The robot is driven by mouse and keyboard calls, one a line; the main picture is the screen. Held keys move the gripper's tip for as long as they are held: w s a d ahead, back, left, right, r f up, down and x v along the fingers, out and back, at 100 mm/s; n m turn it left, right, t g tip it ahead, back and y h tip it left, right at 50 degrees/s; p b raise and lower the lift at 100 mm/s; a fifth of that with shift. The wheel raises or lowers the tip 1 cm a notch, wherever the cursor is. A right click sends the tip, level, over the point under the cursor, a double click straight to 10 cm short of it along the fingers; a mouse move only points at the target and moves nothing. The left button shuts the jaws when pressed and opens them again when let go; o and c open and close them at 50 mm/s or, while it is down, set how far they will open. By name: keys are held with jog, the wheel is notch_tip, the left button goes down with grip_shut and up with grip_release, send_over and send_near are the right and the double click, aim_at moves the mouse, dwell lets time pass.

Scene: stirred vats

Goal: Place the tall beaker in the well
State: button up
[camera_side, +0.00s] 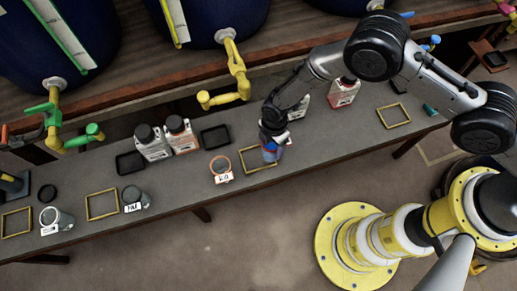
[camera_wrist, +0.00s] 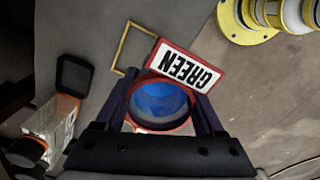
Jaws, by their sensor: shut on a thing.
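My gripper (camera_side: 273,138) is shut on a beaker (camera_side: 271,153) with blue showing in it, at the middle of the bench in the side view. In the wrist view the beaker (camera_wrist: 160,103) has a red rim and sits between the two fingers, with a red-edged tag reading GREEN (camera_wrist: 187,66) beside it. A yellow square frame (camera_side: 248,168) lies on the bench right at the held beaker, which hides part of it. A yellow frame (camera_wrist: 123,47) also shows beyond the beaker in the wrist view. I cannot tell whether the beaker's base touches the bench.
An orange-rimmed beaker (camera_side: 221,166) with a tag stands just left. Two bottles (camera_side: 165,138) and black square trays (camera_side: 215,137) are behind it. Other yellow frames (camera_side: 393,115) and small beakers (camera_side: 136,199) are along the bench. A yellow tap (camera_side: 236,82) juts out from a vat above.

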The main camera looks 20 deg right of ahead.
jog(key=w+a+f, duration=0.1)
jog(key=f, duration=0.1)
jog(key=w+a+f, duration=0.1)
jog(key=f, duration=0.1)
jog(key=w+a+f, duration=0.1)
jog(key=shift+w+f, duration=0.2)
jog(key=shift+f, duration=0.2)
jog(key=shift+a+f, duration=0.1)
jog(key=shift+f, duration=1.4)
jog(key=shift+f, duration=0.15)
jog(key=o, duration=1.5)
notch_tip(320, 180, up, 12)
jog(key=shift+r, duration=0.15)
